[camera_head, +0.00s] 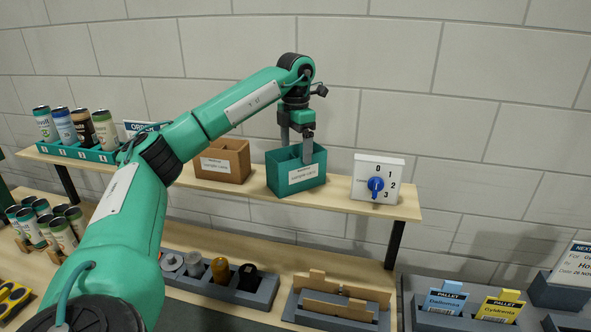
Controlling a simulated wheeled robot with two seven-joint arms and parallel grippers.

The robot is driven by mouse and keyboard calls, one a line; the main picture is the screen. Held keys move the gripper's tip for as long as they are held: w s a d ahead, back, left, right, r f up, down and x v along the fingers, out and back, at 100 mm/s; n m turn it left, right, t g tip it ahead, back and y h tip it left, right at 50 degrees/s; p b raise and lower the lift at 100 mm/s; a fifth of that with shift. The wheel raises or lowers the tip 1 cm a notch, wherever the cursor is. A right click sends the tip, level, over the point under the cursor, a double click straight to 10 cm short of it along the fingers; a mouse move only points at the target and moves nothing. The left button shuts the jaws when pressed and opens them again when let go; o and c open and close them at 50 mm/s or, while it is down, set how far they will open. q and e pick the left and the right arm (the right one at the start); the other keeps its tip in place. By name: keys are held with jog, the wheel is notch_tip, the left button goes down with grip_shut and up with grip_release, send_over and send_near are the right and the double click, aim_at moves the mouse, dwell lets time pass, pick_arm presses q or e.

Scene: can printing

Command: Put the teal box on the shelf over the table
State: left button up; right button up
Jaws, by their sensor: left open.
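The teal box (297,181), with a white label on its front, stands upright on the wooden shelf (235,193) over the table, between a brown box and a white dial panel. My left gripper (297,145) points down at the top of the teal box. Its fingers are apart; one overlaps the box's open top, and I cannot tell whether they touch the walls. My left arm crosses the view from the lower left and hides part of the shelf and table. My right gripper is not in view.
On the shelf stand a brown box (222,161), a dial panel (377,179) and a teal tray (75,151) with several cans. Below, the table (290,257) bears more cans (63,235), a grey holder (222,287) and a slotted rack (336,305). Pallet cards (501,306) stand at the right.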

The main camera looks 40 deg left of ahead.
pick_arm(q)
notch_tip(320, 180, up, 5)
jog(key=shift+r, duration=0.1)
dwell(0.8)
